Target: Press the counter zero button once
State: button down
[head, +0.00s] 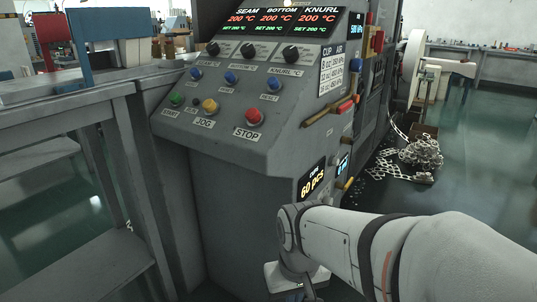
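The grey control console (190,150) stands in the middle of the view with a sloped panel. A counter display (312,183) reading "60 pcs" in yellow is on the console's lower right face, just above my arm. I cannot make out a counter zero button; the area below the display is partly hidden by my white arm. My gripper (307,288) is at the bottom edge, below the counter display and close in front of the console. Its fingers are mostly cut off, so its opening does not show.
The panel carries green, yellow, blue and red buttons, including a red STOP button (249,115), and black knobs under temperature displays (282,17). A small blue display (342,166) sits right of the counter. A grey bench (60,100) is at left. Scrap (420,152) lies on the right floor.

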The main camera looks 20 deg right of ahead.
aim_at(335, 162)
jog(key=u, duration=0.1)
jog(key=k, duration=0.9)
jog(key=z, duration=0.15)
jog(key=i, duration=1.4)
jog(key=u, duration=0.05)
